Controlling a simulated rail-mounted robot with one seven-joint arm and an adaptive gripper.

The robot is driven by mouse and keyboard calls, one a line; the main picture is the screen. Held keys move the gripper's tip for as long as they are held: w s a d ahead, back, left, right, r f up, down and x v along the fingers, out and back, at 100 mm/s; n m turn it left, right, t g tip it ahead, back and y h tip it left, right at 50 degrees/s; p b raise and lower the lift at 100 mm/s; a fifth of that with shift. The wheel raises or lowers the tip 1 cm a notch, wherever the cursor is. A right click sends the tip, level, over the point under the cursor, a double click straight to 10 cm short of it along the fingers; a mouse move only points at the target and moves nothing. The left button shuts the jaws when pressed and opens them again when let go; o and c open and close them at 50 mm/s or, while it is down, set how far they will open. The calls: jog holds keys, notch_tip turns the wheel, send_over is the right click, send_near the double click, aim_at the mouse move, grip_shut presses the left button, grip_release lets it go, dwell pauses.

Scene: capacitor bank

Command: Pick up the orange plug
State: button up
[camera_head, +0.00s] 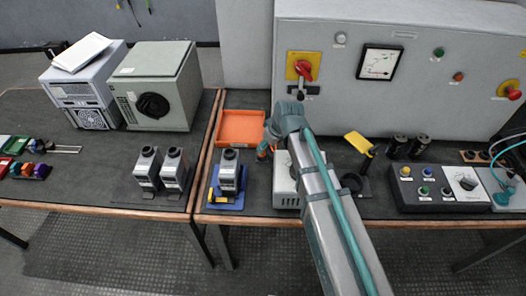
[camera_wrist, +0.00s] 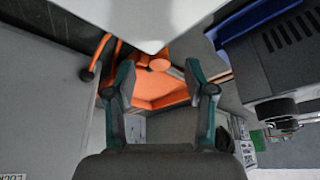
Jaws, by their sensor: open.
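An orange plug-like piece (camera_wrist: 158,62) shows between and just beyond my fingertips in the wrist view, partly cut off by a pale surface at the top. A curved orange part with a dark end (camera_wrist: 88,75) shows to its left; I cannot tell whether they are joined. My gripper (camera_wrist: 160,88) is open, with one teal-and-dark finger on each side and nothing held. In the head view my gripper (camera_head: 268,140) is over the right table, largely hidden by my arm, with a small orange bit (camera_head: 262,151) beside it.
An orange tray (camera_head: 240,127) lies on the table just left of my gripper. A grey device on a blue base (camera_head: 229,172) stands in front of it. A large grey cabinet (camera_head: 420,95) with a red switch (camera_head: 303,68) stands behind. A control box (camera_head: 437,188) is to the right.

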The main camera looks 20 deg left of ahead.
jog(key=shift+w+a+f+p, duration=0.25)
jog(key=shift+a+f, duration=0.15)
jog(key=shift+f, duration=0.2)
jog(key=shift+w+a+f+p, duration=0.25)
jog(key=shift+a+f, duration=0.1)
jog(key=shift+f, duration=0.2)
jog(key=shift+w+a+f+p, duration=0.25)
jog(key=shift+a+f, duration=0.15)
jog(key=shift+f, duration=0.2)
jog(key=shift+a+f, duration=0.2)
jog(key=shift+f, duration=0.45)
grip_shut()
